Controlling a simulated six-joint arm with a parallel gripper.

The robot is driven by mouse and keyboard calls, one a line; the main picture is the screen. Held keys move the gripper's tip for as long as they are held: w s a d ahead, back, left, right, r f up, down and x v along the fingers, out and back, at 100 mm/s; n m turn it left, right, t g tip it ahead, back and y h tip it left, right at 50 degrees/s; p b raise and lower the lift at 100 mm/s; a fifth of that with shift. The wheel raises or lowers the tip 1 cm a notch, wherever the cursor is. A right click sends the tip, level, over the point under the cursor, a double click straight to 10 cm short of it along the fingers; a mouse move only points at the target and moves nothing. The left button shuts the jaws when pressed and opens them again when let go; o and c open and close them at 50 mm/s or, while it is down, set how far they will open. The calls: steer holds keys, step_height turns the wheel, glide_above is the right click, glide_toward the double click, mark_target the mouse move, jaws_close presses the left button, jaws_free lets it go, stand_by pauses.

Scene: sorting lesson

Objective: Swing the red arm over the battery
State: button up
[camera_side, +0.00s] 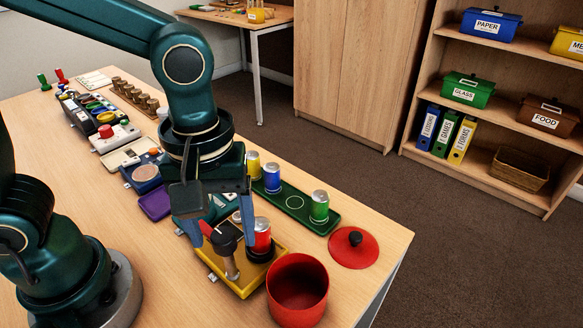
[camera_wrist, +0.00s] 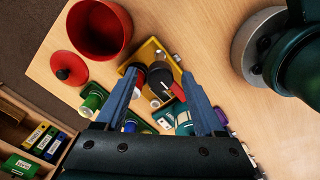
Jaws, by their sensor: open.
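A yellow tray (camera_side: 243,291) near the table's front right carries a grey post (camera_side: 231,268) with a dark head and a red arm (camera_side: 206,229) pointing left. Beside the post, a red cylinder with a silver top (camera_side: 262,232) stands on a black round base. I cannot tell for sure whether it is the battery. My gripper (camera_side: 222,242) points down over the tray, its blue fingers spread with the dark head and red arm between them in the picture. I cannot tell whether they touch. The wrist view shows the yellow tray (camera_wrist: 150,48) beyond the fingertips.
A red pot (camera_side: 297,290) stands close to the tray's right, with its red lid (camera_side: 353,247) behind. A green tray (camera_side: 288,203) with yellow, blue and green cans lies behind the gripper. A purple tray (camera_side: 156,204) and other stations fill the left.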

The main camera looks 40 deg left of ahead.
jaws_close()
steer(key=shift+m, duration=0.4)
steer(key=m, duration=0.3)
steer(key=shift+m, duration=0.4)
steer(key=m, duration=1.3)
steer(key=shift+m, duration=0.3)
jaws_free()
